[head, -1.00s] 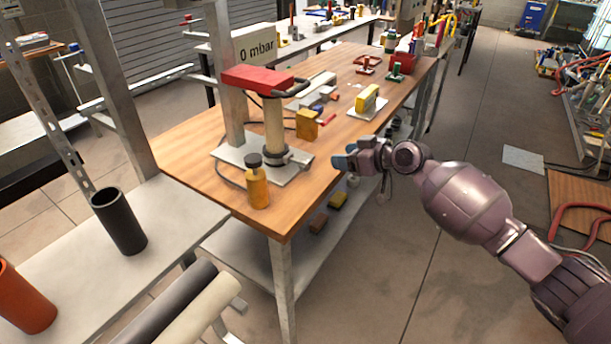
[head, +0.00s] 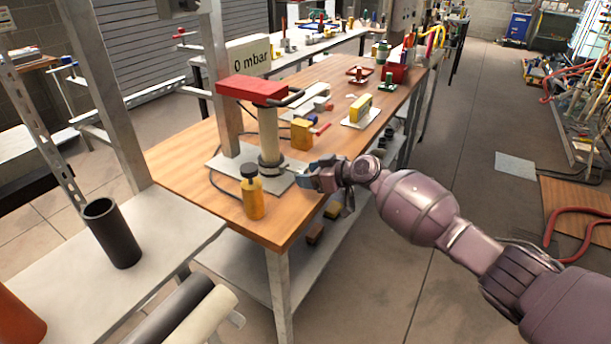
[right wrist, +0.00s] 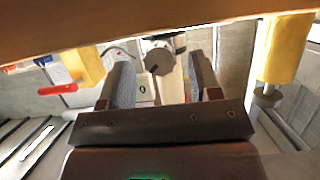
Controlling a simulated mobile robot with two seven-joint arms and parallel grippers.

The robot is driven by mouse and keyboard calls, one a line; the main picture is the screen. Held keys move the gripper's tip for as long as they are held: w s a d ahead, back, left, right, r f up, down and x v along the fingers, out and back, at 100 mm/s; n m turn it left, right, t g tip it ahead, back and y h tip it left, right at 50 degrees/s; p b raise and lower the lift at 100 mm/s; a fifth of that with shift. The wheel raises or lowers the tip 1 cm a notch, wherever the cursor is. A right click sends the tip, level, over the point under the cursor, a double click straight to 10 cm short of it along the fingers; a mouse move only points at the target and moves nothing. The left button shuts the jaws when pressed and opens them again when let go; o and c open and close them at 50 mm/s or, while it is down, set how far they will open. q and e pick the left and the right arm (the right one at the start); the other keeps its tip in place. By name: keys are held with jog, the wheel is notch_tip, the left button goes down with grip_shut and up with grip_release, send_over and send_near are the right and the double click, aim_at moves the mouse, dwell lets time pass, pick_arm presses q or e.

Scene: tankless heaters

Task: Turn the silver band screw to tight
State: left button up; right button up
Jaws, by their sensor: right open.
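A cream column (head: 269,130) with a red top (head: 252,90) stands on a grey plate on the wooden table. A dark grey band (head: 271,166) circles its foot. In the right wrist view, a round grey screw head (right wrist: 157,61) with a slot-like mark shows between my fingers, a little beyond their tips. My right gripper (head: 303,178) is at the plate's right edge, beside the band. Its two fingers (right wrist: 158,80) are apart with nothing between them. In the head view the screw is too small or covered to make out. My left gripper is not in view.
A yellow bottle (head: 253,194) with a black cap stands at the table's near corner. A yellow block (head: 302,132) with a red lever sits behind the plate. A sign (head: 250,56) reads 0 mbar. A black tube (head: 111,233) stands on the pale bench at left.

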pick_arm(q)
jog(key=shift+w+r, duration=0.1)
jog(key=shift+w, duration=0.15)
pick_arm(e)
jog(key=shift+x, duration=0.85)
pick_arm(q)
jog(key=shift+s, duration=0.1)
